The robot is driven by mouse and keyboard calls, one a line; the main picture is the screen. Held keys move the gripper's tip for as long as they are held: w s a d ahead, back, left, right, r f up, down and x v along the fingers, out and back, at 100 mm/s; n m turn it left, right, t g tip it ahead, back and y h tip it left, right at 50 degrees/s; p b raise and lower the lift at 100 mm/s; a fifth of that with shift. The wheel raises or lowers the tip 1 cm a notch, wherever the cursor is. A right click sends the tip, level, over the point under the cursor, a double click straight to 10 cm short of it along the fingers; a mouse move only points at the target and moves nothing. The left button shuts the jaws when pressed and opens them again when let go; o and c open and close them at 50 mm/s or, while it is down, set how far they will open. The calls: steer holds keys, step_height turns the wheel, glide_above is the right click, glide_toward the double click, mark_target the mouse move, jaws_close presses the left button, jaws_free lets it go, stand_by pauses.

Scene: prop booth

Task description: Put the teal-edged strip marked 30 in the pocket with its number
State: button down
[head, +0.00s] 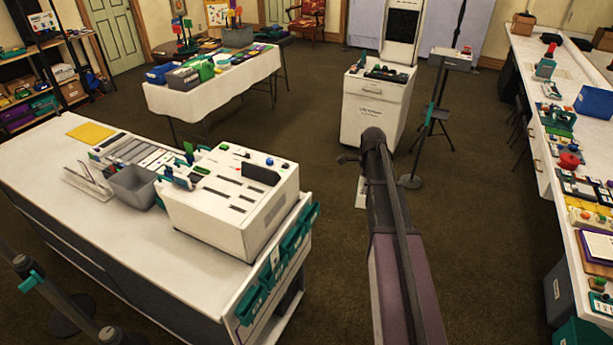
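I cannot make out the teal-edged strip marked 30; no number is readable. Pale upright pieces stand in a small rack (88,184) on the white counter (60,165) at left. A row of teal pockets (272,272) hangs on the counter's right end; their labels are too small to read. A white box-shaped machine (232,208) with dark slots on top stands on the counter, with small teal pieces at its left edge. My arm reaches up from the bottom right of centre. My gripper cannot be seen, so whether it holds anything does not show.
A grey bin (133,186) and yellow sheet (90,132) are on the counter. A white cabinet (374,108) and a stand (432,120) are ahead. A cluttered white-clothed table (215,88) is behind, a long bench (545,135) at right. Dark floor (330,235) is clear beside the counter.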

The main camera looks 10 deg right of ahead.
steer(key=shift+w+a, duration=0.1)
steer(key=shift+a, duration=0.15)
steer(key=shift+w+a+n, duration=0.3)
steer(key=shift+a+n, duration=0.1)
steer(key=w+a+n, duration=0.3)
steer(key=a+n, duration=0.4)
steer(key=a, duration=0.1)
steer(key=w+a+n, duration=0.4)
steer(key=a+n, duration=0.3)
steer(key=shift+a+f+n+b, duration=0.3)
steer(key=shift+a, duration=0.05)
steer(key=shift+f, duration=0.25)
steer(key=shift+f+b, duration=2.1)
steer(key=shift+b, duration=0.25)
step_height(320, 180, down, 7)
steer(key=b, duration=0.7)
stand_by(1.1)
steer(key=c, duration=0.7)
jaws_free()
